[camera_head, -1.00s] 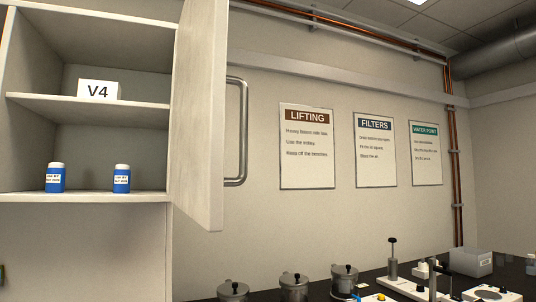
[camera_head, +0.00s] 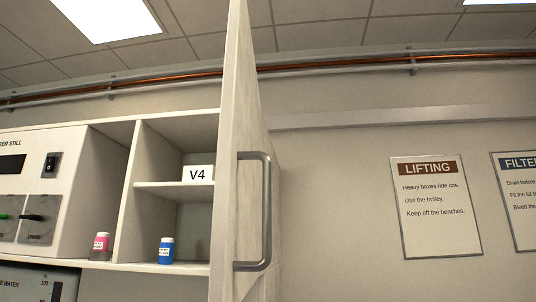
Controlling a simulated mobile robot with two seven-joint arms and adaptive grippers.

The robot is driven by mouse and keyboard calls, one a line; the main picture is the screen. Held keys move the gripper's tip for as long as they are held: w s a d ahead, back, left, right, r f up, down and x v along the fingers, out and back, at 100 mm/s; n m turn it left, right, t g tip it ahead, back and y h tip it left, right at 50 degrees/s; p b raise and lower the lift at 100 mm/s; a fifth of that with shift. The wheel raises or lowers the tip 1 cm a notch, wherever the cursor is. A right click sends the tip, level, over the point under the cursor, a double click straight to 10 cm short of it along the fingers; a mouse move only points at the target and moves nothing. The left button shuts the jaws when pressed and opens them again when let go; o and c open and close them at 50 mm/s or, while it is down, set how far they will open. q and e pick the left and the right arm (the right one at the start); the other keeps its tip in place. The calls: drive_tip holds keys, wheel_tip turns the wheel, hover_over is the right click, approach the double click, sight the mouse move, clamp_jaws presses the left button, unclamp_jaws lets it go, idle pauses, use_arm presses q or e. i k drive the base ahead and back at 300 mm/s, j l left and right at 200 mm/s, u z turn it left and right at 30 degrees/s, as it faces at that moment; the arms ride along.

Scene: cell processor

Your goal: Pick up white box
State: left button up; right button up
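A white box (camera_head: 197,174) with "V4" on its front sits on the middle shelf (camera_head: 160,186) of an open wall cupboard. It is upright, and its right end meets the edge of the open door (camera_head: 236,130) in the picture, so I cannot tell whether some of it is hidden. Neither of my grippers is in view. Nothing is touching the box from the front.
A blue bottle (camera_head: 166,252) stands on the lower shelf, with a pink bottle (camera_head: 101,247) further left. The door with its metal handle (camera_head: 266,210) stands open at right. A still panel (camera_head: 35,185) is on the left. A lifting sign (camera_head: 435,206) hangs on the wall.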

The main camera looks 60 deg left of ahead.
sight(202, 173)
drive_tip(key=u, duration=0.45)
drive_tip(key=l+u, duration=0.1)
drive_tip(key=u, duration=0.3)
drive_tip(key=i+l+u, duration=0.1)
drive_tip(key=u, duration=0.75)
drive_tip(key=l+u, duration=0.1)
drive_tip(key=u, duration=0.35)
drive_tip(key=j, duration=0.8)
drive_tip(key=z, duration=0.35)
drive_tip(key=j+z, duration=0.15)
drive_tip(key=z, duration=0.55)
drive_tip(key=j+z, duration=0.4)
drive_tip(key=j, duration=0.15)
drive_tip(key=k+j+z, duration=0.15)
drive_tip(key=j+z, duration=0.25)
drive_tip(key=k+j+z, duration=0.1)
drive_tip(key=j, duration=0.3)
drive_tip(key=k+j+z, duration=0.1)
drive_tip(key=j, duration=0.25)
drive_tip(key=k+j+z, duration=0.1)
drive_tip(key=j, duration=0.25)
drive_tip(key=k, duration=0.1)
